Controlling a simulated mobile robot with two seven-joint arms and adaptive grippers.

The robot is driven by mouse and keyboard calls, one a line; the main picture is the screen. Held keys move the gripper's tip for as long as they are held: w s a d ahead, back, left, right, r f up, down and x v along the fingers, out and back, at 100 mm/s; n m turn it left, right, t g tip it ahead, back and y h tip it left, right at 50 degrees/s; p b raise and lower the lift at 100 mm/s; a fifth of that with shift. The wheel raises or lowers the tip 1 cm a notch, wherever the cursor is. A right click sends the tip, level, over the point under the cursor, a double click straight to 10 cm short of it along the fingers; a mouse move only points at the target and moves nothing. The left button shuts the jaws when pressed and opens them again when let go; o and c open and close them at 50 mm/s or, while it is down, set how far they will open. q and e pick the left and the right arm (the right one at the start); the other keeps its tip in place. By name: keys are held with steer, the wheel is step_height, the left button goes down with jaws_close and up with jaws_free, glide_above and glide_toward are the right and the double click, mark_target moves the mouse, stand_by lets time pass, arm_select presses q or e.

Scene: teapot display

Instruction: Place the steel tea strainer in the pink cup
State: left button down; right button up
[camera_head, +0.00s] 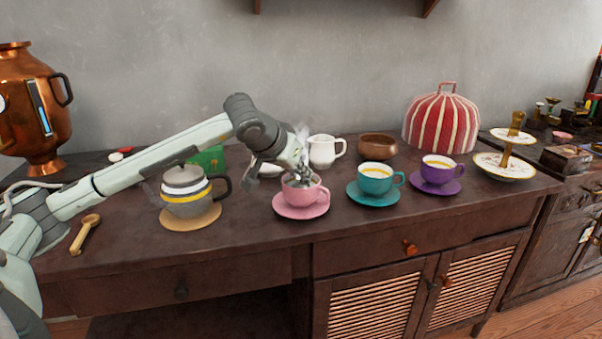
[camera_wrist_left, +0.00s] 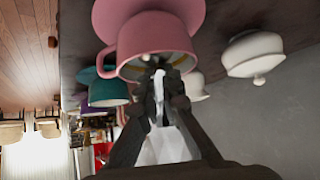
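The pink cup (camera_head: 301,196) stands on a pink saucer (camera_head: 281,209) near the front of the counter. My left gripper (camera_head: 303,172) reaches down to the cup's mouth from above. In the left wrist view its fingers (camera_wrist_left: 160,72) come close together at the rim of the pink cup (camera_wrist_left: 155,33). A narrow shiny grey piece, which looks like part of the steel tea strainer (camera_wrist_left: 158,86), shows between them. The strainer's bowl is mostly hidden by the fingers and cup. I cannot tell whether it touches the cup. My right gripper is not in view.
A teal cup (camera_head: 374,182) and a purple cup (camera_head: 437,172) stand to the right. A striped teapot (camera_head: 184,192) is at the left under my arm. A white jug (camera_head: 323,151) and brown bowl (camera_head: 377,148) stand behind. A wooden spoon-like utensil (camera_head: 83,236) lies at the left.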

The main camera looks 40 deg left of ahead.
arm_select(q)
steer(key=shift+f, duration=0.15)
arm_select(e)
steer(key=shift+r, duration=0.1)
arm_select(q)
steer(key=c, duration=2)
jaws_free()
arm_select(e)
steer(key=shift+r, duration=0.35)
arm_select(q)
steer(key=shift+r, duration=0.3)
steer(key=shift+s+r, duration=0.35)
steer(key=shift+s, duration=0.1)
steer(key=v, duration=1)
steer(key=shift+s+r+b, duration=0.25)
steer(key=shift+b, duration=0.15)
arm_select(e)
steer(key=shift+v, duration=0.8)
